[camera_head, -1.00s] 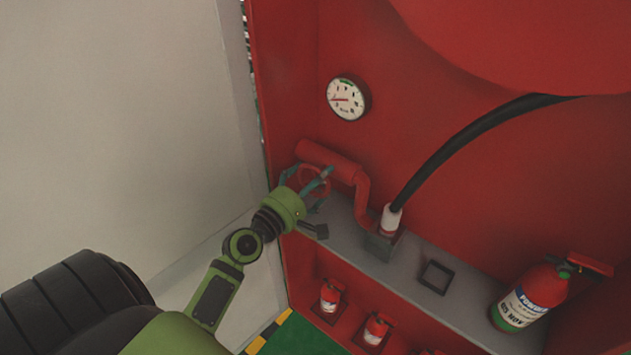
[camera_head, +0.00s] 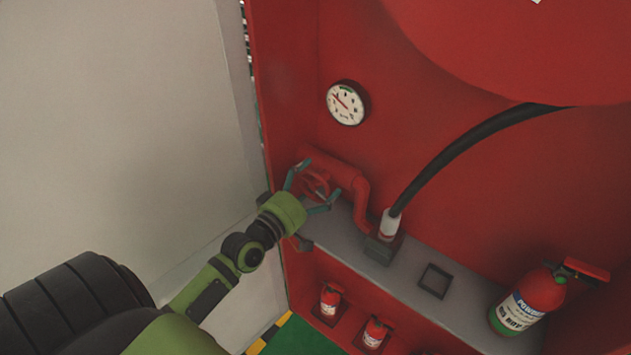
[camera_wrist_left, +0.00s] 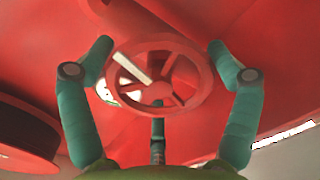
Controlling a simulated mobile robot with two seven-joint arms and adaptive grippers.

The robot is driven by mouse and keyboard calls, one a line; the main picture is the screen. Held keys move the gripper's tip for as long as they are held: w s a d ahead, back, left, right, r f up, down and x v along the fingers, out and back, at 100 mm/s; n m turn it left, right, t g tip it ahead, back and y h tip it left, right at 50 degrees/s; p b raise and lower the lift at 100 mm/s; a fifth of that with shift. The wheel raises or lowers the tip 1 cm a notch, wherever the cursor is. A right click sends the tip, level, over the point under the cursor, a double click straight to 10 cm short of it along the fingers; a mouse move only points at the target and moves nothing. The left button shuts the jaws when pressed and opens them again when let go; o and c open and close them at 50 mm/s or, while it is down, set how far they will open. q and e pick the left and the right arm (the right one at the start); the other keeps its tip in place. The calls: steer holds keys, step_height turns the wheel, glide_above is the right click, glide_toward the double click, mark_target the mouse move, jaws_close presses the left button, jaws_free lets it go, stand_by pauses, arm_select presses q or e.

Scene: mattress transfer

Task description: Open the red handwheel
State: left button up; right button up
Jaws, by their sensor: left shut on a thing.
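The red handwheel (camera_head: 317,183) sits on the red pipe (camera_head: 330,166) at the back of the red cabinet, above the grey shelf. In the left wrist view the spoked wheel (camera_wrist_left: 163,90) faces me, with a pale bar mark across its upper left. My left gripper (camera_head: 320,179) is shut on the handwheel. Its teal fingers lie at the left and right sides of the rim, and a third finger shows below the hub in the wrist view. The finger contacts are partly hard to make out. My right gripper is not in view.
A round gauge (camera_head: 346,103) is on the back wall. A black hose (camera_head: 455,143) rises from a fitting on the shelf (camera_head: 400,277). A fire extinguisher (camera_head: 528,300) stands at the right, with smaller ones (camera_head: 330,300) below. A pale panel (camera_head: 120,120) bounds the left.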

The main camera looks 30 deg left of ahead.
arm_select(q)
steer(key=shift+a+r+m+p, duration=0.1)
steer(key=shift+m+p, duration=0.1)
steer(key=shift+m, duration=0.4)
steer(key=shift+a+r+m+p, duration=0.1)
steer(key=shift+m+p, duration=0.05)
steer(key=shift+m, duration=0.45)
steer(key=shift+w+r, duration=0.1)
steer(key=shift+r, duration=0.05)
steer(key=o, duration=0.9)
steer(key=shift+f, duration=0.2)
steer(key=shift+s, duration=0.5)
steer(key=s+a, duration=0.1)
steer(key=s, duration=1)
